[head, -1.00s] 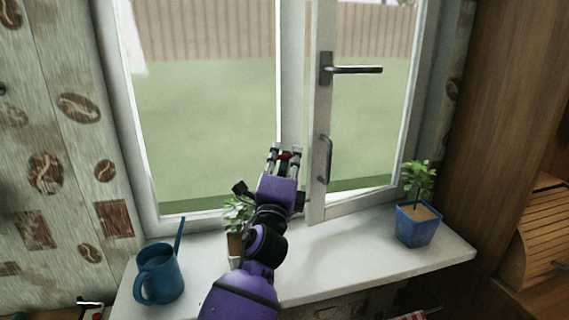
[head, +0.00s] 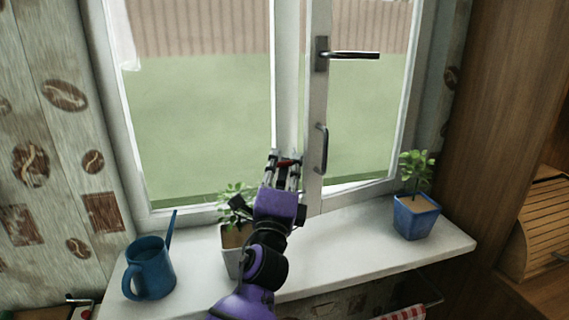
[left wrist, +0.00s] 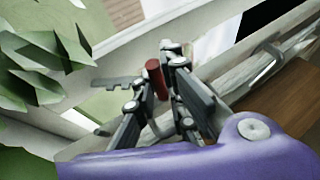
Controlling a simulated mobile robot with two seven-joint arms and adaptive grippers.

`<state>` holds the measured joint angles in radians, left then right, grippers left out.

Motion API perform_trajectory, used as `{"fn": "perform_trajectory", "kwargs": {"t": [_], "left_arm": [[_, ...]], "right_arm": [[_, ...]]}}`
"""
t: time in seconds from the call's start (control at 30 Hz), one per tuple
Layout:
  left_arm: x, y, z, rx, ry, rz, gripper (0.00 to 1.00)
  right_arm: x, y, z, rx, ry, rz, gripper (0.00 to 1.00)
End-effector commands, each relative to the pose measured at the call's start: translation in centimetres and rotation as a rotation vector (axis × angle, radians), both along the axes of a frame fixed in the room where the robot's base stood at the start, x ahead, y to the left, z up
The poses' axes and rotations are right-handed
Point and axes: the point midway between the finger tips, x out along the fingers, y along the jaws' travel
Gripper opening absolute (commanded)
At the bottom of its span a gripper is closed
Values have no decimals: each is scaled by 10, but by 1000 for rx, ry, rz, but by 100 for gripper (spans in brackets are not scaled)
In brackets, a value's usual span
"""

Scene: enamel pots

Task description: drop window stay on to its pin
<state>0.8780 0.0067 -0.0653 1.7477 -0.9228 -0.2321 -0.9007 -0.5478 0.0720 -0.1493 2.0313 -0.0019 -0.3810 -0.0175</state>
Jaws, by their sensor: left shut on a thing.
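My left gripper (head: 287,160) is in front of the window post, just left of the opening sash (head: 314,120). In the left wrist view, my left gripper (left wrist: 171,62) is closed on the red grip of the window stay (left wrist: 155,79). The stay's grey toothed bar (left wrist: 115,82) sticks out to the left of the fingers, near the white window frame. In the head view only a small red bit of the stay (head: 288,161) shows between the fingers. I cannot make out the pin in either view. My right gripper is not in view.
A potted plant (head: 234,236) stands on the white sill (head: 330,255) close to the left of my arm. A blue watering can (head: 150,268) is at the sill's left end, a blue plant pot (head: 416,217) at its right.

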Motion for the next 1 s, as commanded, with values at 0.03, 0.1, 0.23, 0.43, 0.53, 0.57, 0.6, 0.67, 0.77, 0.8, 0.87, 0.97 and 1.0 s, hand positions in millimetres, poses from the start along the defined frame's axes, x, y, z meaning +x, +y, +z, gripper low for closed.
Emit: {"fn": "perform_trajectory", "kwargs": {"t": [0.03,0.1,0.23,0.43,0.53,0.57,0.6,0.67,0.77,0.8,0.87,0.97,1.0], "left_arm": [[1,2,-5,2,9,6,0],[1,2,-5,2,10,6,0],[1,2,-6,2,11,6,16],[1,1,-4,1,7,4,29],[1,1,-3,1,5,4,29],[1,1,-3,1,6,2,29],[1,1,-3,1,6,2,29],[0,1,-3,1,6,2,29],[-7,2,-8,1,7,4,29],[-11,3,-11,1,9,4,29],[-22,5,-9,3,7,6,29],[-44,8,-10,3,7,5,29],[-53,8,-9,2,6,4,29]], "right_arm": [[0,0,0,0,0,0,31],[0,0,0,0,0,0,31],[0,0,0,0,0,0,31],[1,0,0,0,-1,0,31],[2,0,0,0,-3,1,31],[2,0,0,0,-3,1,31],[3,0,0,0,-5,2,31],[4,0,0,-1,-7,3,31],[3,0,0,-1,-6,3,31],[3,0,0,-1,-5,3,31],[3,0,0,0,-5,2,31],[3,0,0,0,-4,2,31],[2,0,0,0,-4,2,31]]}}
